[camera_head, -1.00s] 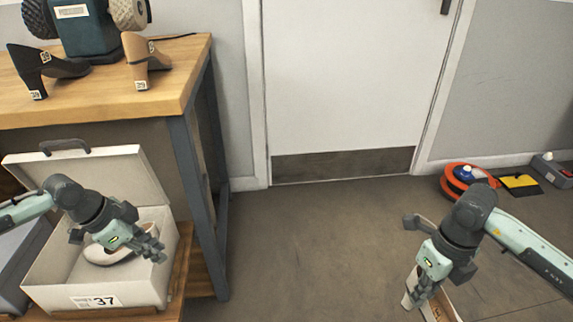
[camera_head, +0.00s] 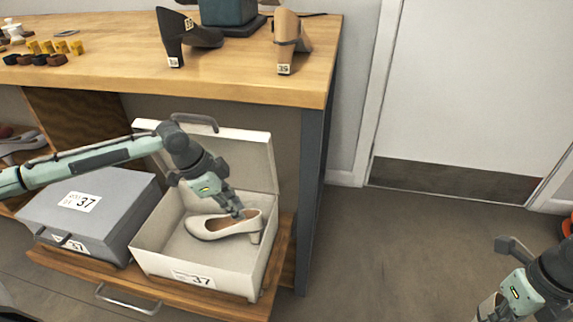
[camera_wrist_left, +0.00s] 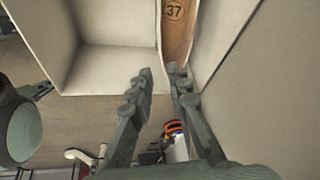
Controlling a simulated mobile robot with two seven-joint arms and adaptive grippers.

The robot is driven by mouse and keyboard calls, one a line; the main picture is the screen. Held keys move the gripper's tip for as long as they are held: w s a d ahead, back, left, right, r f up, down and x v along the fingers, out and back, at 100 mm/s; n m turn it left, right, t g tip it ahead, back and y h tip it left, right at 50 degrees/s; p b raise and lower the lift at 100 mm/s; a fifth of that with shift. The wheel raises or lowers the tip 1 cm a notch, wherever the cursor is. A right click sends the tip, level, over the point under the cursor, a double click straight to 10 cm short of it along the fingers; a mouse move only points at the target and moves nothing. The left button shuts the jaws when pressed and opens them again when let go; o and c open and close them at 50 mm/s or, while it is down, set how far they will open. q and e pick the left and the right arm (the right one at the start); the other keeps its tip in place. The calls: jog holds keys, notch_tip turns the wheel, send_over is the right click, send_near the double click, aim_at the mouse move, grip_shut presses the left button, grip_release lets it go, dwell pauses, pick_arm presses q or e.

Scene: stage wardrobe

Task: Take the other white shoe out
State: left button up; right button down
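A white heeled shoe (camera_head: 222,226) lies in the open white box (camera_head: 207,284) marked 37, its heel toward the right wall. My left gripper (camera_head: 238,213) is down in the box at the heel end of this shoe. In the left wrist view my left gripper (camera_wrist_left: 160,75) has its fingers apart. The brown insole of the shoe (camera_wrist_left: 178,35) shows just beyond the right finger, and I see no grip on it. My right gripper (camera_head: 489,309) is at the bottom right, its fingertips cut off by the frame. A pale bit of a second white shoe shows at it.
A closed grey box (camera_head: 93,206), also marked 37, stands left of the white box on the pulled-out wooden shelf (camera_head: 208,304). The wooden tabletop (camera_head: 250,70) with a black and a tan shoe is above.

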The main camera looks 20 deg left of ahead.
aim_at(248, 221)
pick_arm(q)
jog(key=shift+f, duration=0.1)
jog(key=x, duration=0.3)
jog(key=b+x, duration=0.1)
jog(key=x, duration=0.3)
jog(key=shift+w+a+f, duration=0.1)
jog(key=shift+a+f, duration=0.1)
jog(key=shift+c, duration=0.6)
grip_shut()
